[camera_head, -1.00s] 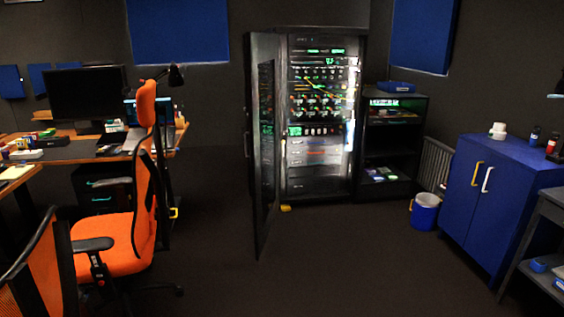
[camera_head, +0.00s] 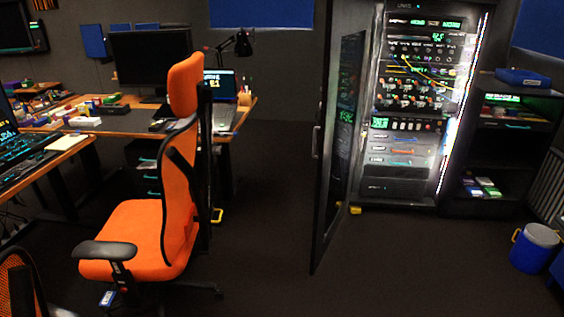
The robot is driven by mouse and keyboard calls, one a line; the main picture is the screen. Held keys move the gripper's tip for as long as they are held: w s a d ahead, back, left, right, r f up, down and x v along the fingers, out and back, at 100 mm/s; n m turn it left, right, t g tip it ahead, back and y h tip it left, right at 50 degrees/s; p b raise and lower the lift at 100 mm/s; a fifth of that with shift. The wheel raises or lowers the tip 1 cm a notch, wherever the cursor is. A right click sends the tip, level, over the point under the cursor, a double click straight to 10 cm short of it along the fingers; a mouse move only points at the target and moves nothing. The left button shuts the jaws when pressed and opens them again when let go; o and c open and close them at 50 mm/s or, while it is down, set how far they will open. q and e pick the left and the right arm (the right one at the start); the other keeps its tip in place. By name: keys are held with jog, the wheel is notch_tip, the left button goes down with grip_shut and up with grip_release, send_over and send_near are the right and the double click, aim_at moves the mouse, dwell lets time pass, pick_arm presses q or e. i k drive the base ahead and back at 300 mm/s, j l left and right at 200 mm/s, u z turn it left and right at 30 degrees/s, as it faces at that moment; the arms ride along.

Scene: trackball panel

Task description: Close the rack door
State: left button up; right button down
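The rack (camera_head: 410,186) stands at the back right with lit panels and a yellow cable across its front. Its dark glass-panelled door (camera_head: 344,140) is hinged on the left and stands wide open, swung out toward me. A light vertical handle (camera_head: 316,141) shows on the door's left side. Neither of my grippers is in the head view.
An orange office chair (camera_head: 150,230) stands at the left, beside the cluttered desk (camera_head: 110,124). A dark shelf (camera_head: 500,150) stands right of the rack. A blue bin (camera_head: 534,248) is at the right. The floor (camera_head: 330,290) in front is clear.

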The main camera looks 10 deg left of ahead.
aim_at(344, 18)
jog(key=i+u, duration=0.35)
jog(key=i+l+u, duration=0.15)
jog(key=i+u, duration=0.25)
jog(key=i+l+u, duration=0.2)
jog(key=u, duration=0.15)
jog(key=i, duration=0.1)
